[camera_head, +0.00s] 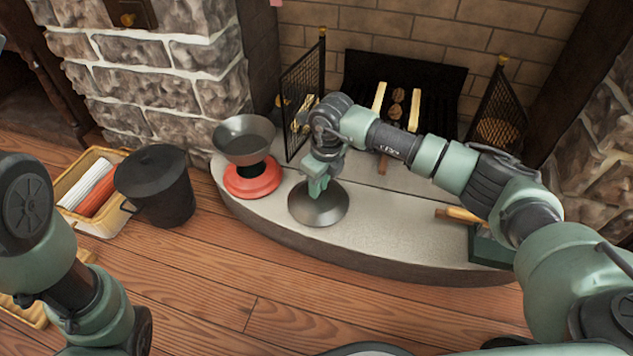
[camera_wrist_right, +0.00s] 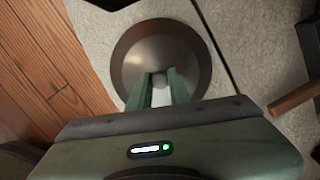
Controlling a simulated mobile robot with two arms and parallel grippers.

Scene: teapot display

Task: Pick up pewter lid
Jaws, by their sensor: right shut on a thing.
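The pewter lid (camera_head: 325,208) is a round, dull grey dome over the stone hearth. My right gripper (camera_head: 317,192) is above its middle, pointing down, with its fingers shut on the top of the lid. In the right wrist view the lid (camera_wrist_right: 187,55) fills the upper middle and the two green fingers (camera_wrist_right: 162,78) come to its center. The fingers hide the knob, and I cannot tell whether the lid touches the hearth. My left arm shows at the left edge, but its gripper is not visible.
A grey bowl (camera_head: 244,139) on a red base (camera_head: 252,182) stands left of the lid on the hearth (camera_head: 395,232). A black lidded bucket (camera_head: 160,190) and a basket (camera_head: 107,228) are on the wooden floor. A mesh screen (camera_head: 303,95) stands behind.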

